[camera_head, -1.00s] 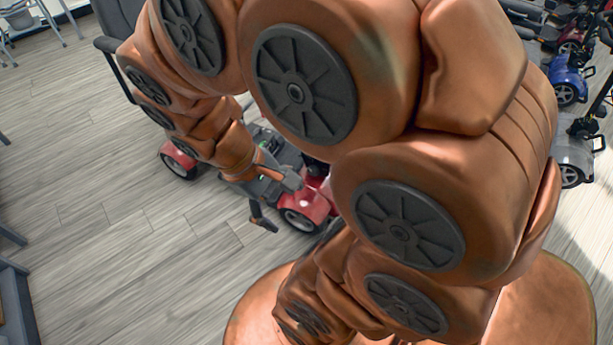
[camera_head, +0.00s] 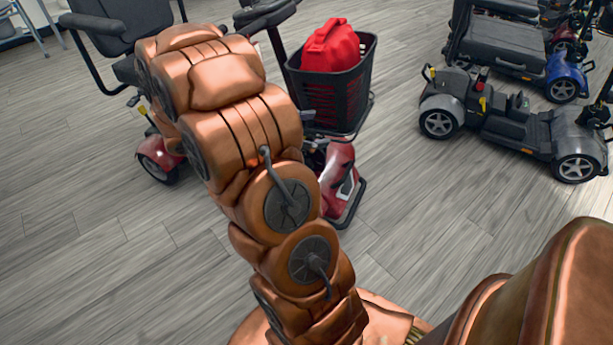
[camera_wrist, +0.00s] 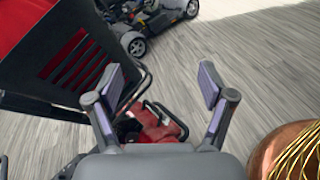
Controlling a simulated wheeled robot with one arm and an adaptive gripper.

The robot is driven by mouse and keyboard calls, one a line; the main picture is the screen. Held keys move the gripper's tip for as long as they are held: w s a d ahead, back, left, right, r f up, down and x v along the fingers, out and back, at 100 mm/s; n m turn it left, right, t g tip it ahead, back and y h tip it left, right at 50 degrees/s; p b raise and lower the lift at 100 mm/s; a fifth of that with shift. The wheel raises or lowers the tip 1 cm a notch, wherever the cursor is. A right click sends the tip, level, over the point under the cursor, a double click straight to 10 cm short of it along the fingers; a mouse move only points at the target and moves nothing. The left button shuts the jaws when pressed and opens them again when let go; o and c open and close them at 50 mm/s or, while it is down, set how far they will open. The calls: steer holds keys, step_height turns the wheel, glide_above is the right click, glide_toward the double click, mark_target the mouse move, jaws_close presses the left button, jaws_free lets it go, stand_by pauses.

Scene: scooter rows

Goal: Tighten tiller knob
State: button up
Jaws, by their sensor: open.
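A red scooter (camera_head: 334,176) stands in front of me, partly hidden behind my copper arm in the head view. Its tiller (camera_head: 279,48) rises behind the black front basket, with dark handlebars at the top edge. I cannot make out the tiller knob in either view. In the wrist view my gripper (camera_wrist: 164,88) is open and empty, with its two fingers apart. The basket (camera_wrist: 70,62) lies to its left, and the scooter's red front (camera_wrist: 155,125) shows below, between the fingers. My gripper is hidden in the head view.
A red bag-like item (camera_head: 331,46) sits in the black basket (camera_head: 364,75). A grey seat (camera_head: 121,20) with armrests is at the upper left. A dark grey scooter (camera_head: 515,122) and a blue one (camera_head: 566,75) stand at the right. The grey plank floor at the lower left is clear.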

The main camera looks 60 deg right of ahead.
steer(key=w+d+f+n+t+h+b, duration=0.1)
steer(key=w+d+f+n+t+b, duration=0.2)
steer(key=f, duration=1)
steer(key=w+d+f+n+t+h+b, duration=0.1)
steer(key=w+d+f+n+t+b, duration=0.3)
steer(key=f+b, duration=0.4)
steer(key=w+d+f+n+t+h+b, duration=0.2)
steer(key=w+d+f+n+b, duration=0.3)
steer(key=f, duration=1.3)
steer(key=shift+w+f+n+t+b, duration=0.15)
steer(key=shift+w+n+t+b, duration=0.1)
steer(key=shift+w+n+t, duration=0.25)
steer(key=shift+w+f+n+t+b, duration=0.15)
steer(key=shift+w+n+t+b, duration=0.15)
steer(key=shift+w, duration=0.35)
steer(key=d, duration=0.2)
steer(key=d+b, duration=0.1)
steer(key=d, duration=0.1)
steer(key=d+b, duration=0.1)
steer(key=d, duration=0.1)
steer(key=shift+w, duration=0.4)
steer(key=shift+w+d+r+b, duration=0.1)
steer(key=shift+w+d+b, duration=0.1)
steer(key=shift+d+b, duration=0.45)
steer(key=shift+d, duration=0.1)
steer(key=c, duration=1.2)
